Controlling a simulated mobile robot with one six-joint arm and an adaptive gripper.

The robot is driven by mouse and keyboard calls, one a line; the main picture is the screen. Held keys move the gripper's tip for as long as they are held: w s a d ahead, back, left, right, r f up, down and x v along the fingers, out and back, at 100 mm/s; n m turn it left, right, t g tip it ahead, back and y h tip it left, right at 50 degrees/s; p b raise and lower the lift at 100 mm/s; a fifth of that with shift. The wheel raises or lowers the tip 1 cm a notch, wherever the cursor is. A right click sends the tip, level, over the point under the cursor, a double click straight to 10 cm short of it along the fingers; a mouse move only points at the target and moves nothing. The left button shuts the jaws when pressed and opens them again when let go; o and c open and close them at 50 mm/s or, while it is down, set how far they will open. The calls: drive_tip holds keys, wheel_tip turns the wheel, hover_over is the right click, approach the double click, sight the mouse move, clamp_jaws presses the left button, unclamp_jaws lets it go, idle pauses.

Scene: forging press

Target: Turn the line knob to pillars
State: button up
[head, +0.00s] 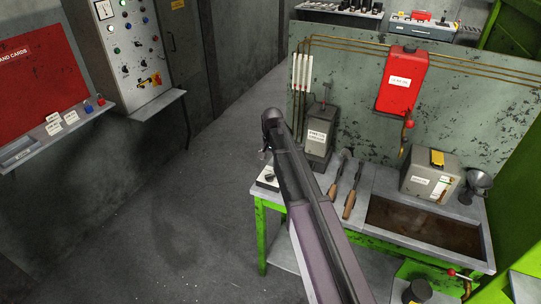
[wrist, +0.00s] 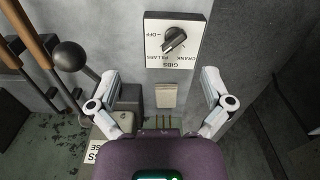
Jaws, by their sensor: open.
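The line knob (wrist: 174,39) is a black knob on a white plate (wrist: 152,62) in the wrist view, straight ahead of my gripper. The plate reads OFF, PILLARS, CRANK and GIBS, upside down in this view. The knob's pale mark points to the lower left of the picture, on the side of PILLARS; its exact setting is hard to tell. My gripper (wrist: 160,82) is open and empty, its fingers spread wider than the plate and apart from the knob. In the head view the plate (head: 267,178) shows at the bench's left end, partly behind my arm.
A lever with a black ball (wrist: 70,56) stands left of the plate in the wrist view. The head view shows a grey grease box (head: 318,150), wooden-handled tools (head: 349,203), a trough (head: 425,228) and a red tank (head: 402,80). The floor left of the bench is clear.

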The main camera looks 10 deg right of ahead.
drive_tip(key=s+f+n+b, duration=0.3)
drive_tip(key=s+f+b, duration=0.2)
drive_tip(key=s, duration=0.8)
drive_tip(key=s+a+f+n+b, duration=0.1)
drive_tip(key=s+f+n+b, duration=0.2)
drive_tip(key=s, duration=1)
wheel_tip(320, 180, down, 4)
drive_tip(key=b, duration=0.3)
drive_tip(key=shift+r, duration=0.25)
drive_tip(key=shift+s+a, duration=0.1)
drive_tip(key=shift+s, duration=0.05)
